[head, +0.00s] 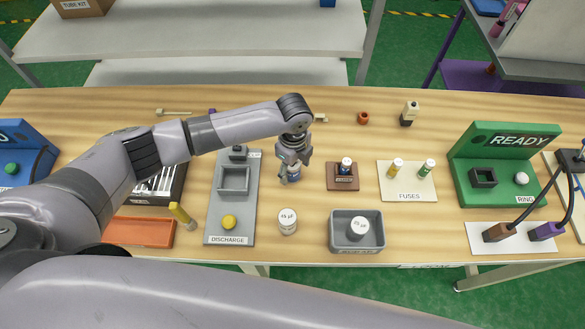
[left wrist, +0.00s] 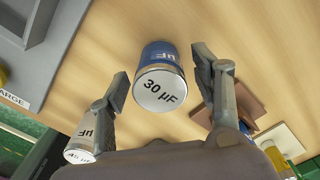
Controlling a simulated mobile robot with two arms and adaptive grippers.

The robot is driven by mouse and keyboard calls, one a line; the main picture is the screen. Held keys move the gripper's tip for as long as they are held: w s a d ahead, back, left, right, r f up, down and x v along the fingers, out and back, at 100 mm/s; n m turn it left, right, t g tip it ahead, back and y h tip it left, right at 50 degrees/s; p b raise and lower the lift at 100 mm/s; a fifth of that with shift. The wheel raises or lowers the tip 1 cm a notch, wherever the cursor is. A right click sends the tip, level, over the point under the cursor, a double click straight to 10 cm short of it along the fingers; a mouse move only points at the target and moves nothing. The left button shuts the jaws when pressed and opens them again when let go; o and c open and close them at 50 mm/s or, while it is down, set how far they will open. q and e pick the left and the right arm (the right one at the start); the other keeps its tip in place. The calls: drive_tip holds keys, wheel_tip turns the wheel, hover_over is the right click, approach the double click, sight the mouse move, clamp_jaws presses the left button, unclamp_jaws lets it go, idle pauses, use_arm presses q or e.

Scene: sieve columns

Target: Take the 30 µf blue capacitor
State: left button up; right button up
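The blue 30 µF capacitor (head: 294,178) stands on the wooden table, right of the grey discharge board, mostly hidden under my left gripper (head: 292,168) in the head view. In the left wrist view the capacitor (left wrist: 159,55) shows its blue side and a white end reading "30 µF". The fingers of my left gripper (left wrist: 160,82) are spread, one on each side of it, with a visible gap on both sides. The left gripper is open and empty. My right gripper is not in view.
A white 45 µF capacitor (head: 287,221) stands in front, and another white one (head: 357,228) sits in a grey bin (head: 343,246). A brown holder (head: 333,181) with a small blue-and-white part is close on the right. The discharge board (head: 216,205) lies left.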

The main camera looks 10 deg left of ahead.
use_arm(q)
drive_tip(key=c, duration=1.2)
drive_tip(key=shift+r, duration=0.1)
